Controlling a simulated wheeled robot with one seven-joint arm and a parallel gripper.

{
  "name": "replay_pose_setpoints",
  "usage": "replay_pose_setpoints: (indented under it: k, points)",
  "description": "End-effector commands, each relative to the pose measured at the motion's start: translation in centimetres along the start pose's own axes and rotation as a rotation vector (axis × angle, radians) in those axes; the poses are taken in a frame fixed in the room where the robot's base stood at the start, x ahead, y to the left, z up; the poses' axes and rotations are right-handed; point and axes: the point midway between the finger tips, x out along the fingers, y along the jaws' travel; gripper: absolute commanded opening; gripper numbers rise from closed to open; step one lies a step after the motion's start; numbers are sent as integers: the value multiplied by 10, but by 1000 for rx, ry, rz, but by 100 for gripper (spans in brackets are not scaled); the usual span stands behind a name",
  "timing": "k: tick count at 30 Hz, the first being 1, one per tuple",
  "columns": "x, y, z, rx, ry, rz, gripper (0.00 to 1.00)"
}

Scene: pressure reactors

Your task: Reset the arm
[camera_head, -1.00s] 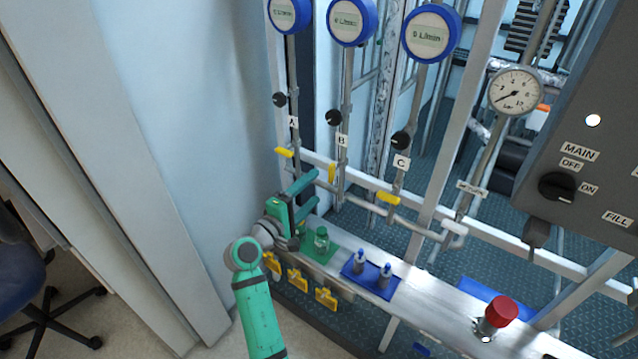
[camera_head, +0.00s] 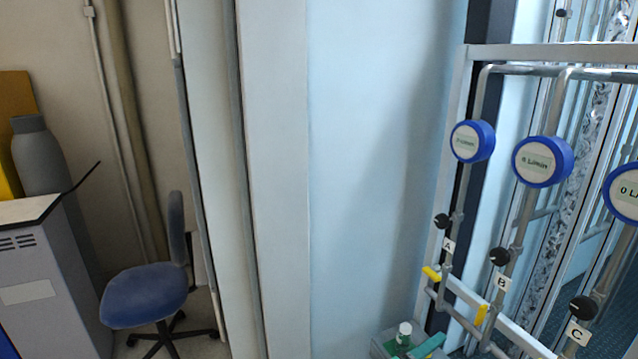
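The rest of my arm is out of the picture, so I cannot see whether the gripper is open or shut or holds anything. The yellow valve handle of line A (camera_head: 431,273) is above the teal piece. The yellow handle of line B (camera_head: 482,314) is to its right.
Blue-rimmed flow meters (camera_head: 541,161) and black knobs (camera_head: 500,256) sit on the pipe frame at right. A pale blue wall panel (camera_head: 365,170) fills the middle. A blue chair (camera_head: 148,293) and a grey cabinet (camera_head: 60,290) stand at left.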

Motion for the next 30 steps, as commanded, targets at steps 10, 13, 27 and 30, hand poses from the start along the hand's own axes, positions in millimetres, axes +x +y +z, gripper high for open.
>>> replay_pose_setpoints:
  k: [10,13,27,30]
  points:
    - [-100,-124,15,152,300,-171,69]
    - [-134,-148,23,211,373,-228,69]
    - [-300,-199,88,561,611,-523,69]
    - [-333,-197,106,648,637,-586,69]
